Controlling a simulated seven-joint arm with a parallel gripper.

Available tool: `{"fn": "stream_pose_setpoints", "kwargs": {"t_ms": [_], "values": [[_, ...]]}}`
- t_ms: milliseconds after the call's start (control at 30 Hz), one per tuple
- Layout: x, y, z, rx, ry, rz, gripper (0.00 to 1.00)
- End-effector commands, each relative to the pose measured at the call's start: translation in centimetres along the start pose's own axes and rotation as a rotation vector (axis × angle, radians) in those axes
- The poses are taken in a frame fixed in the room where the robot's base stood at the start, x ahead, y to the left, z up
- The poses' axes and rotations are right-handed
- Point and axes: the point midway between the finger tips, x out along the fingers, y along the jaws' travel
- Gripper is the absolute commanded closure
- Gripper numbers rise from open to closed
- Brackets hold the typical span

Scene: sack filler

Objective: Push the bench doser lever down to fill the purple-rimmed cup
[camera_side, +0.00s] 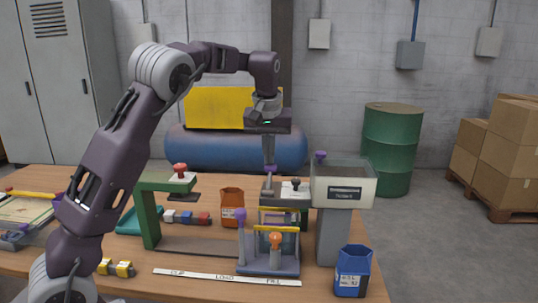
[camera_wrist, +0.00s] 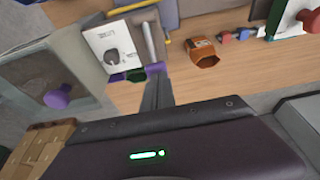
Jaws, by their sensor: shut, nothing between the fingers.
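The bench doser seems to be the grey hopper unit (camera_side: 343,186) on a post at the table's right, with a purple knob (camera_side: 320,156); the knob also shows in the wrist view (camera_wrist: 57,97). My gripper (camera_side: 269,163) is shut and empty, pointing down left of the hopper. A small purple tip (camera_wrist: 155,68) on a grey bar (camera_wrist: 150,40) lies at my fingertips, perhaps the lever; I cannot tell whether they touch. A white plate with a black knob (camera_wrist: 110,57) is beside it. I cannot make out a purple-rimmed cup.
A green frame with a red knob (camera_side: 148,213) stands left of an orange pouch (camera_side: 232,203). A clamp fixture (camera_side: 270,265) with purple and orange knobs is in front. A blue pouch (camera_side: 352,272) stands at the front right. A labelled white strip (camera_side: 226,278) lies along the front.

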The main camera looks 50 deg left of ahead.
Motion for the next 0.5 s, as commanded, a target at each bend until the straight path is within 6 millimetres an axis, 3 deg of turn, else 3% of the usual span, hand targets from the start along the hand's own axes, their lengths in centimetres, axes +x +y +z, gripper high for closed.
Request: {"fn": "stream_pose_setpoints", "kwargs": {"t_ms": [333,500], "values": [[4.3,-0.1,-1.5,-0.001,-0.004,-0.002,1.00],[4.5,0.0,-1.5,0.000,-0.002,-0.001,1.00]]}}
